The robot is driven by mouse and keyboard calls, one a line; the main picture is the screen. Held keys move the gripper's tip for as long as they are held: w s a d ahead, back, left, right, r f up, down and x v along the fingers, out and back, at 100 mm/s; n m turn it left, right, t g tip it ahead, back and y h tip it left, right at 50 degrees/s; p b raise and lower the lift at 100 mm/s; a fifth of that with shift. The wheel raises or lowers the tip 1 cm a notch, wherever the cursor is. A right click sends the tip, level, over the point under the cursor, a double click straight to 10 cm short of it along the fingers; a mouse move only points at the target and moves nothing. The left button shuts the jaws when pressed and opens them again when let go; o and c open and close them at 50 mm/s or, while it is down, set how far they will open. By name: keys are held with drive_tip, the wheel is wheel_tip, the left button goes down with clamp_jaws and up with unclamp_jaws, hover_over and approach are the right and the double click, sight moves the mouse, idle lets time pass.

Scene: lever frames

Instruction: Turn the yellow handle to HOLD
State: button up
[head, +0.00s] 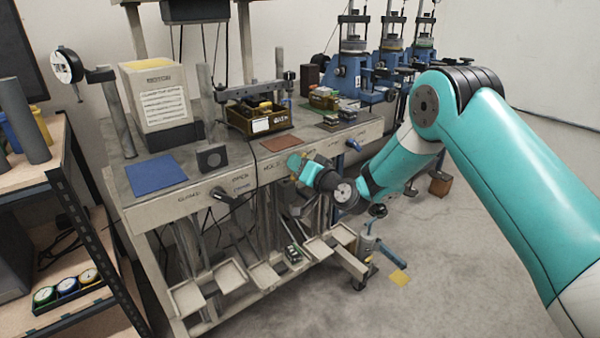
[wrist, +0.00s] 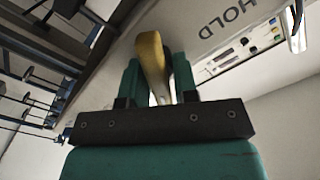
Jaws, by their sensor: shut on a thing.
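The yellow handle (wrist: 151,60) shows in the wrist view between the two teal fingers of my gripper (wrist: 157,78). My gripper is shut on it, and its upper end stands out beyond the fingertips. The printed word HOLD (wrist: 225,15) is on the bench's front panel, up and right of the handle in the wrist view. In the head view my gripper (head: 298,166) is at the front face of the bench (head: 150,211) and covers most of the handle there, so the handle's angle is unclear.
A black handle (head: 221,195) is on the same bench front to the left, and a blue handle (head: 352,145) to the right. Small trays (head: 230,276) stick out below. A shelf unit (head: 80,190) stands at left. The floor (head: 470,255) at right is mostly clear.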

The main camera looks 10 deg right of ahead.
drive_tip(key=n+b, duration=0.2)
drive_tip(key=b, duration=0.1)
drive_tip(key=n+b, duration=0.2)
drive_tip(key=b, duration=0.2)
drive_tip(key=shift+a+f, duration=0.15)
drive_tip(key=shift+f, duration=0.2)
drive_tip(key=n+b, duration=0.5)
drive_tip(key=b, duration=0.3)
drive_tip(key=shift+s+a, duration=0.1)
drive_tip(key=shift+s, duration=0.05)
drive_tip(key=n+b, duration=0.4)
drive_tip(key=b, duration=0.2)
drive_tip(key=n+b, duration=0.2)
drive_tip(key=b, duration=0.1)
drive_tip(key=shift+a+r+n, duration=0.1)
drive_tip(key=shift+r+n, duration=0.1)
drive_tip(key=shift+n, duration=0.2)
drive_tip(key=o, duration=0.7)
drive_tip(key=shift+s+r, duration=0.1)
drive_tip(key=shift+s, duration=0.05)
